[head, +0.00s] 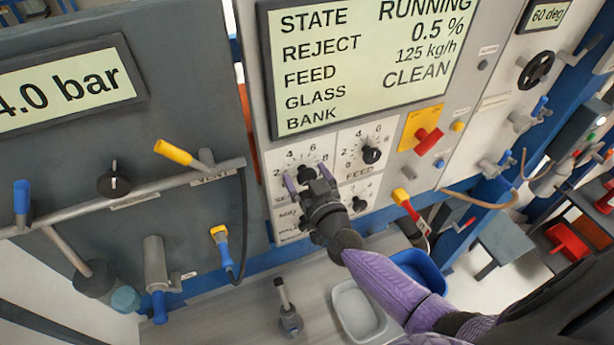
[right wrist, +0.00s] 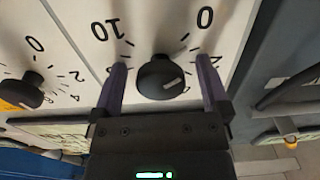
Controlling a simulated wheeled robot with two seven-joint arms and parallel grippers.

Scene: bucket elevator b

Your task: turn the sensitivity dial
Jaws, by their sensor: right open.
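The sensitivity dial (head: 305,174) is a black round knob on a white scale plate in the head view. Its label is mostly hidden by my gripper; only "SE" shows. My right gripper (head: 308,178) is open in front of this plate, its purple fingers on either side of the knob. In the right wrist view the knob (right wrist: 160,78) with a pale pointer mark sits between the two open fingers (right wrist: 162,85). A gap shows on each side, so the fingers appear not to press on it. My left gripper is not in view.
The FEED dial (head: 371,155) is close on the right, with a smaller dial (head: 360,203) below it. A red switch on a yellow plate (head: 427,138) is further right. A display (head: 360,55) is above. A grey tray (head: 358,310) stands below.

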